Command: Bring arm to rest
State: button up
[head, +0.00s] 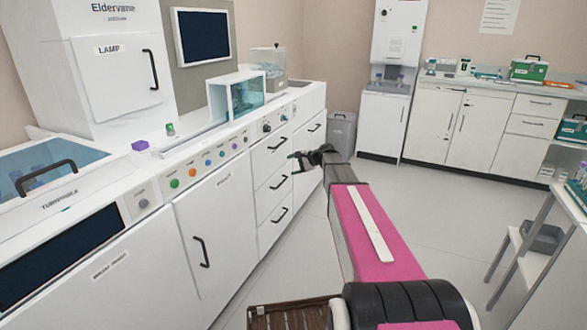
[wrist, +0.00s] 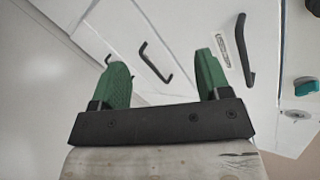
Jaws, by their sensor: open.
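My gripper (head: 297,162) is at the end of my outstretched arm in the head view, in front of the drawers (head: 273,183) of the long white counter. In the wrist view my gripper (wrist: 162,75) shows two green fingers set wide apart. It is open, with nothing between the fingers. Behind the fingers are white drawer fronts with a black drawer handle (wrist: 155,62) and a black door handle (wrist: 243,50). The fingers appear apart from these handles. My pink arm reaches forward from the bottom of the head view.
A white counter with coloured buttons (head: 191,171) runs along the left. A small purple item (head: 140,145) and a green-capped item (head: 170,129) stand on it. A grey bin (head: 341,131) stands beyond. A metal-legged table (head: 535,235) is at right.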

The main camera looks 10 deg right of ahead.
jog(key=shift+s+a+f, duration=0.1)
jog(key=shift+s+f, duration=0.05)
jog(key=shift+s, duration=0.15)
jog(key=s+f+n+g+h, duration=0.2)
jog(key=s+f+n+h, duration=0.1)
jog(key=s, duration=0.8)
jog(key=s+f+n+g+h, duration=0.2)
jog(key=s+f+n+h, duration=0.1)
jog(key=s, duration=0.9)
jog(key=s+f+n+g+h, duration=0.1)
jog(key=s+f+n+h, duration=0.3)
jog(key=s, duration=0.8)
notch_tip(320, 180, down, 3)
jog(key=shift+r+n+g, duration=0.1)
jog(key=shift+n+g, duration=0.2)
jog(key=shift+g, duration=0.1)
jog(key=shift+s+d+h, duration=0.3)
jog(key=shift+s+h, duration=0.1)
jog(key=shift+c, duration=0.3)
